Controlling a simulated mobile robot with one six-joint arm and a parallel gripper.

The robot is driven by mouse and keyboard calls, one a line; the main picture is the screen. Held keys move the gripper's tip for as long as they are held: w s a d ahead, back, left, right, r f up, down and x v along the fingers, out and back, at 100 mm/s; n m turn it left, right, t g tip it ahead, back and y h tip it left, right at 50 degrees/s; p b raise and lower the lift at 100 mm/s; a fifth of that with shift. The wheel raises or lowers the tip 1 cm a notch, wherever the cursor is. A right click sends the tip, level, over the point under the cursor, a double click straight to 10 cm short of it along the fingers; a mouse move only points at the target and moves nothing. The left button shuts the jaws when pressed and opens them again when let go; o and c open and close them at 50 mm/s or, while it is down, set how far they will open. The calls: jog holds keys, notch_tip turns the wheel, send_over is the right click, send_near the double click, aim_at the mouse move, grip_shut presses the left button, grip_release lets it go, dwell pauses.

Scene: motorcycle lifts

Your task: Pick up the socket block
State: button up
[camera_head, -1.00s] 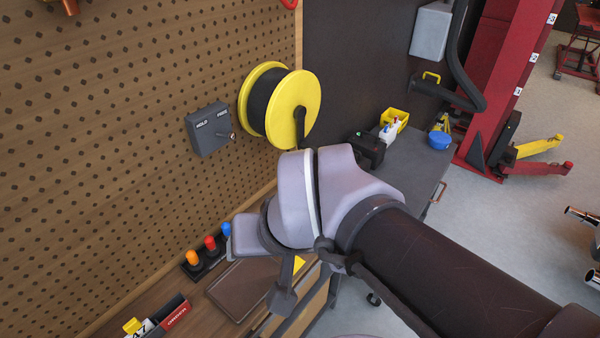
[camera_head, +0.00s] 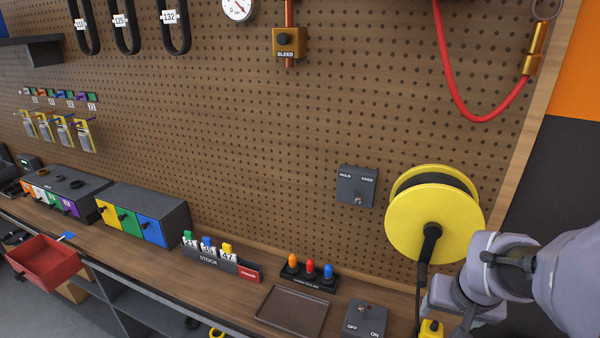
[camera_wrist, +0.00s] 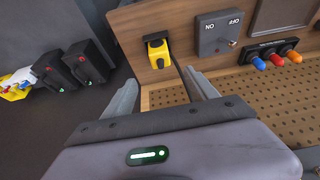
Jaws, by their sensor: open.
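A small yellow block (camera_head: 431,328) with a dark knob or opening, apparently the socket block, is at the lower edge of the head view, below the cord from the yellow reel (camera_head: 434,215). In the wrist view the yellow block (camera_wrist: 157,52) is at the bench's front edge, beyond the fingertips. My gripper (camera_wrist: 160,80) is open and empty, its two fingers pointing toward the block with a gap between. In the head view my arm's pale links are at the lower right, and the fingers cannot be made out.
An OFF/ON switch box (camera_head: 364,318) and a lamp holder with orange, red and blue tops (camera_head: 310,270) stand close by. An empty brown tray (camera_head: 292,311) lies left of the switch. Two dark packs (camera_wrist: 82,62) are at left in the wrist view. The pegboard (camera_head: 290,130) rises behind.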

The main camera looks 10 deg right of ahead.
aim_at(433, 327)
jog(key=b+x, duration=0.5)
jog(key=x, duration=0.9)
jog(key=shift+s+a, duration=0.1)
jog(key=shift+c, duration=0.5)
jog(key=shift+r, duration=0.1)
grip_shut()
